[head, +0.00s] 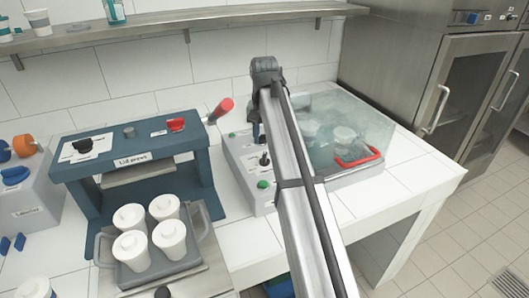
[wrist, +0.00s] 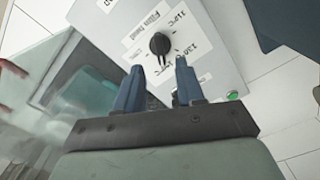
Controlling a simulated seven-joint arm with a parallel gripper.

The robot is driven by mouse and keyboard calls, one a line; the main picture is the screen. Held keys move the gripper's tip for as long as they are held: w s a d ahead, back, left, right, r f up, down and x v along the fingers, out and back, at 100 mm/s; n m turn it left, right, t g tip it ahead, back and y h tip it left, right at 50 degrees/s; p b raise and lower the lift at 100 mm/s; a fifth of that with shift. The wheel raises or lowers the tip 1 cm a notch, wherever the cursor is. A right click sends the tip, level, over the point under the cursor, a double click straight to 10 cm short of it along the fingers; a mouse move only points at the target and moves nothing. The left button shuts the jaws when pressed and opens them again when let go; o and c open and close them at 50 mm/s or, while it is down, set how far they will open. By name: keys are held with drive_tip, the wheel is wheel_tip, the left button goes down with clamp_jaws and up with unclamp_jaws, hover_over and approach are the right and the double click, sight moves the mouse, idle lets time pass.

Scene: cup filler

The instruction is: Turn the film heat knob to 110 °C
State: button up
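The film heat knob (wrist: 160,43) is a small black round knob on a pale panel in the wrist view. A narrow grip or pointer on it runs towards the bottom of the picture, between my fingers. Labels around it are upside down; one near the top seems to read 110 °C (wrist: 180,16) and one at the right starts with 130 (wrist: 205,50). My gripper (wrist: 158,78) is open, one blue finger on each side just below the knob; touching cannot be told. In the head view, my gripper (head: 258,130) is above the black knob (head: 264,159), partly hidden by my arm.
The grey sealing machine has a green button (head: 263,184) and a clear cover (head: 350,125) with a red handle (head: 357,158) on the right.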

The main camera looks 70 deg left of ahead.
sight(264, 155)
drive_tip(key=shift+f, duration=3.15)
clamp_jaws()
